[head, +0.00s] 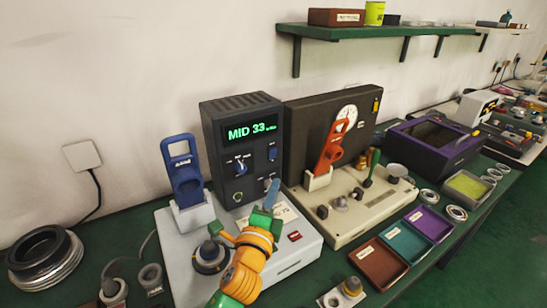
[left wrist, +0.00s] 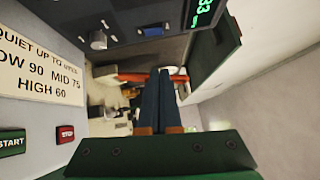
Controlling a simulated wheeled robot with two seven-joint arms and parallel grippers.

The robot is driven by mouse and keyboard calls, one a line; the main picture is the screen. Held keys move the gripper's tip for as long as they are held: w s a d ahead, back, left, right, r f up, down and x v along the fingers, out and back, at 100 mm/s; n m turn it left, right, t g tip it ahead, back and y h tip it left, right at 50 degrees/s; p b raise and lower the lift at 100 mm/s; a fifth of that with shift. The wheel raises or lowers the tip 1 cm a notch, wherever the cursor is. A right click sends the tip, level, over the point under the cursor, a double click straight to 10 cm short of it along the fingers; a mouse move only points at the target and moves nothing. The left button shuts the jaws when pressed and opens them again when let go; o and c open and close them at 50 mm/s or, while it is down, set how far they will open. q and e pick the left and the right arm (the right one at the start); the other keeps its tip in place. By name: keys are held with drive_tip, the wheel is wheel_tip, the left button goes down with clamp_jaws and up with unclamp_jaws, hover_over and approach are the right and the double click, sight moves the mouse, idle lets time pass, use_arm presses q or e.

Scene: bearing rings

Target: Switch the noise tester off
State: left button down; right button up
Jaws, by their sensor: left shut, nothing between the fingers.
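The noise tester (head: 243,112) is a dark upright box on a pale base, and its green display reads MID 33. Its front has a knob (head: 240,164), a blue switch (head: 272,153) and a small green round part (head: 238,197). A red button (head: 294,236) on the base also shows in the left wrist view (left wrist: 65,134), beside a green START button (left wrist: 10,143) and a limits label (left wrist: 40,62). My left gripper (head: 273,186) is shut and empty, close in front of the box's lower right; contact cannot be told. Its fingers (left wrist: 166,75) show in the left wrist view. My right gripper is not in view.
A blue handled part (head: 182,165) stands in a pale holder left of the box. To the right is another dark machine (head: 372,105) with a red lever (head: 332,148) and dial. Small trays (head: 378,263) lie front right. Dark rings (head: 45,258) lie far left.

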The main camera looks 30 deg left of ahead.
use_arm(q)
approach(276, 149)
drive_tip(key=w+d, duration=0.2)
drive_tip(key=w, duration=0.2)
drive_tip(key=w+a+p, duration=0.1)
drive_tip(key=w+a, duration=0.1)
drive_tip(key=shift+a+r+p, duration=0.1)
drive_tip(key=shift+a+p, duration=0.25)
drive_tip(key=shift+p, duration=0.05)
drive_tip(key=shift+a, duration=0.25)
drive_tip(key=shift+w+a+r, duration=0.15)
drive_tip(key=shift+a+r, duration=0.05)
drive_tip(key=shift+d, duration=0.1)
